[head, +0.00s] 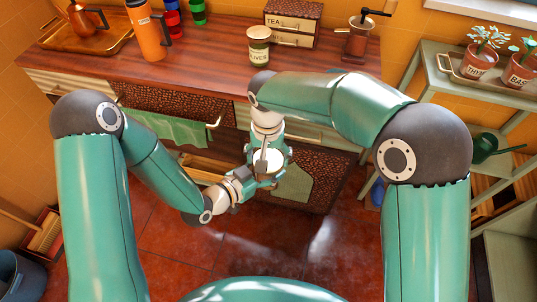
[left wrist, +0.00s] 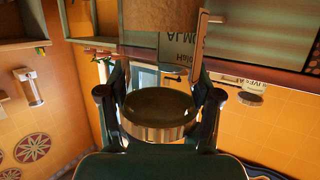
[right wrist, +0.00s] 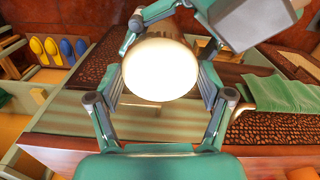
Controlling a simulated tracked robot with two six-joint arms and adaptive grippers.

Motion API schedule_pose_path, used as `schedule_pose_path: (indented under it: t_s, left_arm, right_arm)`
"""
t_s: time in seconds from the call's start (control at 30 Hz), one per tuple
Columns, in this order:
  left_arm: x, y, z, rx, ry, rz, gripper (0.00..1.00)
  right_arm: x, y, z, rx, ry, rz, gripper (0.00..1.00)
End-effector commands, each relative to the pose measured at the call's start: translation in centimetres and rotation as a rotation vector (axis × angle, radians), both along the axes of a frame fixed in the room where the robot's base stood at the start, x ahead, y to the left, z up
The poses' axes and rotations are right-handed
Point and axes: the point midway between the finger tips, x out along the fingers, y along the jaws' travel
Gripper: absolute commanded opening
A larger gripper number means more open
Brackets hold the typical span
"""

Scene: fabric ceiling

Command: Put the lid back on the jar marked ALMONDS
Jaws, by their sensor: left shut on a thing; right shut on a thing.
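My two grippers meet in front of the counter. My right gripper (right wrist: 162,88) comes down from above and is shut on a round cream-topped thing, which looks like the lid (right wrist: 160,68). Its pale top also shows in the head view (head: 267,162). My left gripper (left wrist: 158,98) reaches in from the left and is shut on a round thing with a dark face and pale rim, which looks like the jar (left wrist: 158,108).
The counter (head: 200,62) holds a jar marked OLIVES (head: 258,45), an orange flask (head: 147,32), a TEA drawer box (head: 292,22) and a grinder (head: 358,38). A plant shelf stands at the right. Cabinet fronts and a green towel (head: 180,128) are close behind my grippers.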

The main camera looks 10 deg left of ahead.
Motion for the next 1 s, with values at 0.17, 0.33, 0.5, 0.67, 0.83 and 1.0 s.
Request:
schedule_pose_path:
  t_s: [0.17,0.33,0.5,0.67,0.83,1.0]
  left_arm:
    - [0.03,0.00,0.06,-0.001,-0.002,0.000,0.00]
    - [0.02,0.01,0.05,0.000,-0.001,0.001,0.00]
    - [0.02,0.01,0.04,0.000,-0.001,0.001,0.00]
    - [0.01,0.00,0.03,0.000,-0.001,0.000,0.00]
    - [0.00,-0.01,0.03,0.000,-0.001,0.000,0.00]
    - [-0.01,-0.03,0.02,0.001,0.000,-0.001,0.00]
  right_arm:
    - [0.00,0.00,-0.03,0.000,0.000,-0.041,0.57]
    - [0.01,0.05,-0.03,0.001,-0.001,-0.287,0.57]
    - [0.04,0.11,-0.05,0.001,-0.001,-0.658,0.57]
    - [0.08,0.16,-0.07,0.003,-0.002,-1.010,0.57]
    - [0.14,0.19,-0.08,0.004,-0.003,-1.385,0.57]
    - [0.21,0.19,-0.09,0.004,-0.004,-1.742,0.57]
